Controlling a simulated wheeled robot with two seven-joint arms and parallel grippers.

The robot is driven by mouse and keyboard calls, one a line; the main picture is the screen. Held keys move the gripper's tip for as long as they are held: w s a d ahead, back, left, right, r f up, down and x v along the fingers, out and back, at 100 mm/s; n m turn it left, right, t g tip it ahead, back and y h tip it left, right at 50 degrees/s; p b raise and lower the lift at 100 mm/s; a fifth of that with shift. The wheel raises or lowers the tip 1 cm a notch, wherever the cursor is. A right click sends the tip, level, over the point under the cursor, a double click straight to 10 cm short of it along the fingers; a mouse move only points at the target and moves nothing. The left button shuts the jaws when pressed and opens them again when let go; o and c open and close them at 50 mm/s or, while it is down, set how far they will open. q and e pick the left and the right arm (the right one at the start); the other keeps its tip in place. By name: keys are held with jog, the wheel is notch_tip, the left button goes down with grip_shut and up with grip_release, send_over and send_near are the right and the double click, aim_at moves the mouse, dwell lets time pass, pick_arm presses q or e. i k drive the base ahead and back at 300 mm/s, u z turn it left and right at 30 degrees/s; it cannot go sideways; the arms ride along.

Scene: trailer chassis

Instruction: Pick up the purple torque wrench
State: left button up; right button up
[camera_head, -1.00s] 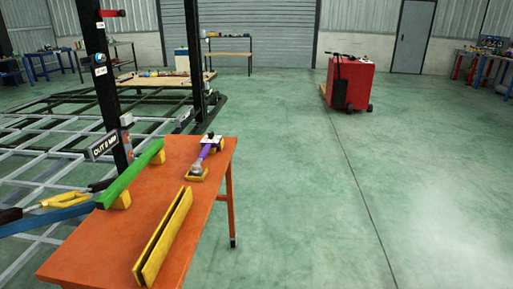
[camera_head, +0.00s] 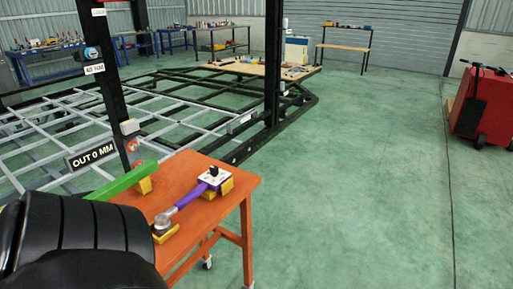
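The purple torque wrench (camera_head: 190,197) lies on the orange table (camera_head: 238,184) in the head view. Its grey head end (camera_head: 162,221) rests at a yellow block (camera_head: 165,236) on the near side. Its far end meets a white and black piece (camera_head: 213,177) over another yellow block (camera_head: 226,188). I cannot tell whether that piece belongs to the wrench. Neither of my grippers is in view. The near left part of the table top is hidden by a black ribbed shape close to the camera.
A green bar (camera_head: 122,181) lies at the table's left edge beside a yellow block (camera_head: 144,186). A black post (camera_head: 112,95) with labels stands behind it, by the metal chassis frame (camera_head: 75,108). A red cart (camera_head: 484,108) stands at far right. The floor between is clear.

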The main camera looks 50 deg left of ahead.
aim_at(162, 223)
jog(key=i, duration=0.7)
jog(key=u, duration=3.6)
jog(key=i, duration=0.5)
jog(key=z, duration=0.05)
